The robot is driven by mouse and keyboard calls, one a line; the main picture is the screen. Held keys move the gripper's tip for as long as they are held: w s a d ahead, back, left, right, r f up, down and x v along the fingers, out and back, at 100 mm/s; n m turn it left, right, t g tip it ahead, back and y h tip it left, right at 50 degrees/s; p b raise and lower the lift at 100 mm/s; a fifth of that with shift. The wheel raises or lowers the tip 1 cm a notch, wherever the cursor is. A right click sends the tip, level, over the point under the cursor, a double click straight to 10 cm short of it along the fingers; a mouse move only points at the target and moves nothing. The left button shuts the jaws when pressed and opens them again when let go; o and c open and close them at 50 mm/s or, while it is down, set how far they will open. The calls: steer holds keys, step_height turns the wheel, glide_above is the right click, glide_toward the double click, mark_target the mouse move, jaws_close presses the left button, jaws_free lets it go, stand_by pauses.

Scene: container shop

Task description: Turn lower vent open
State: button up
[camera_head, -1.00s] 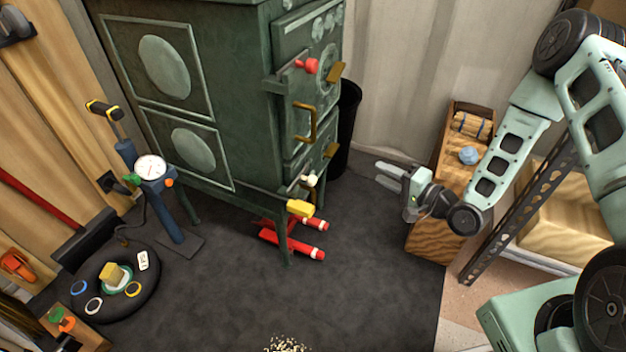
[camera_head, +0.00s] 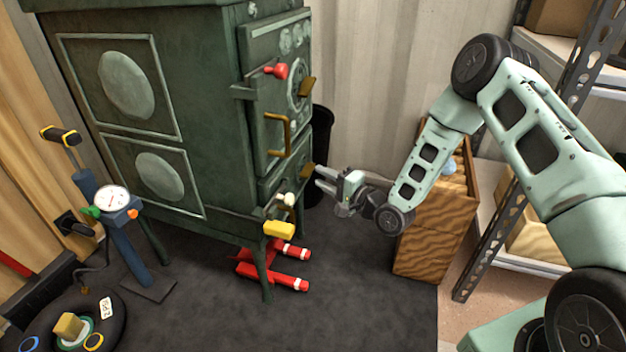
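A dark green stove (camera_head: 215,110) stands at the centre left, its front facing right. On its front are a red knob (camera_head: 278,71) at the top, a brass door handle (camera_head: 278,135), and brass tabs on the far edge, the lower one (camera_head: 307,171) near my gripper. A small cream knob (camera_head: 289,199) sits low on the front; I cannot tell for sure which part is the lower vent. My gripper (camera_head: 320,179) is open and empty, fingers pointing left at the stove's lower front. It appears apart from the stove; the exact gap is hard to judge.
A yellow block (camera_head: 279,230) is at the stove's lower edge, with red tools (camera_head: 275,278) on the floor below. A black bin (camera_head: 321,140) stands behind. A wooden crate (camera_head: 436,235) and metal shelf (camera_head: 480,235) are right. A blue pump (camera_head: 125,235) is left.

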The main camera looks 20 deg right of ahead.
mark_target(307, 170)
steer(key=shift+b+x, duration=0.6)
steer(key=shift+x, duration=1.5)
steer(key=shift+c, duration=0.3)
jaws_close()
steer(key=n+y, duration=0.1)
steer(key=n, duration=0.2)
steer(key=n+t+y, duration=0.1)
steer(key=n, duration=0.2)
steer(key=n+y+b, duration=0.1)
steer(key=n, duration=0.2)
steer(key=shift+d+f+t, duration=0.1)
steer(key=shift+f+t, duration=0.2)
steer(key=shift+n, duration=0.5)
